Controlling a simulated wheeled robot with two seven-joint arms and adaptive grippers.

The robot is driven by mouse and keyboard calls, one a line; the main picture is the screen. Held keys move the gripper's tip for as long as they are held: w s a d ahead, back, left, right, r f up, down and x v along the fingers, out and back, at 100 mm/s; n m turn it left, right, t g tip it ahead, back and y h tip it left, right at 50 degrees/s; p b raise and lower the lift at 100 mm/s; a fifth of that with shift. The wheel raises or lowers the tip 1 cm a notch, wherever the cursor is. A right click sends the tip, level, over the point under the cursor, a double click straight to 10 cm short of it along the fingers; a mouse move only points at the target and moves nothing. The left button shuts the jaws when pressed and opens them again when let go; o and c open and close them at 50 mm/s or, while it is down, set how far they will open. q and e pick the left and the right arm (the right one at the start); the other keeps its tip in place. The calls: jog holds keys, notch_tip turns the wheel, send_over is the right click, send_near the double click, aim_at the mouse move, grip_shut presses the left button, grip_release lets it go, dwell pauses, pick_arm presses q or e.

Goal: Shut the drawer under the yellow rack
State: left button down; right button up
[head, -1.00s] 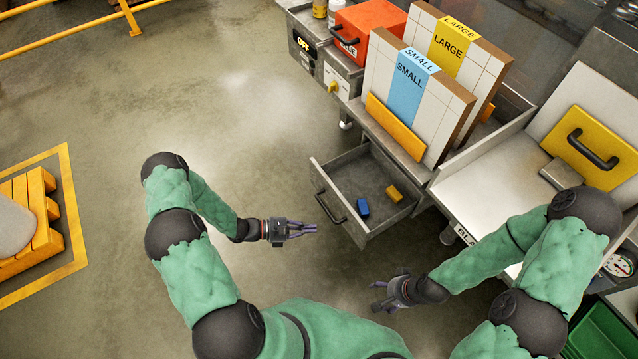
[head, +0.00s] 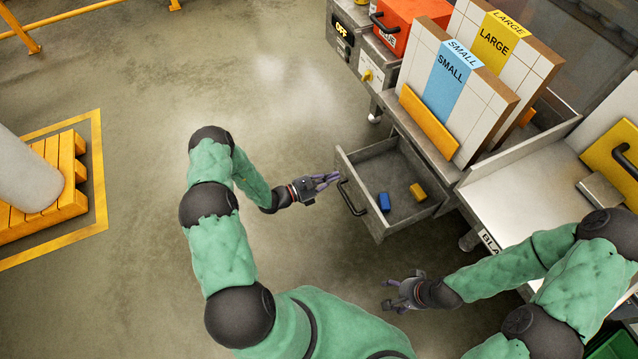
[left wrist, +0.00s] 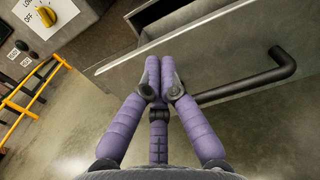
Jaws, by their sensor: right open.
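The grey drawer (head: 392,228) stands pulled out under the yellow rack (head: 428,122), which holds white boards marked SMALL and LARGE. Its front carries a dark bar handle (head: 350,198), which also shows in the left wrist view (left wrist: 262,80). A blue block (head: 384,202) and a yellow block (head: 417,191) lie inside. My left gripper (head: 332,178) is at the far end of the drawer front, its fingertips (left wrist: 158,72) together and empty beside the handle. I cannot tell whether they touch the front. My right gripper (head: 392,293) is open and empty, short of the drawer.
A red box (head: 403,28) sits on the bench beyond the rack. A control panel with a yellow knob (left wrist: 45,16) is left of the drawer. A pale metal worktop (head: 520,195) is at the right. The floor (head: 150,270) before the drawer is clear.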

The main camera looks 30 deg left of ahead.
aim_at(350, 170)
pick_arm(q)
jog(key=b+x, duration=0.1)
jog(key=x, duration=0.2)
jog(key=shift+w+d, duration=0.1)
jog(key=shift+d, duration=0.05)
jog(key=shift+w+d, duration=0.2)
jog(key=shift+w, duration=0.05)
pick_arm(e)
jog(key=shift+f, duration=0.7)
pick_arm(q)
jog(key=shift+d, duration=0.1)
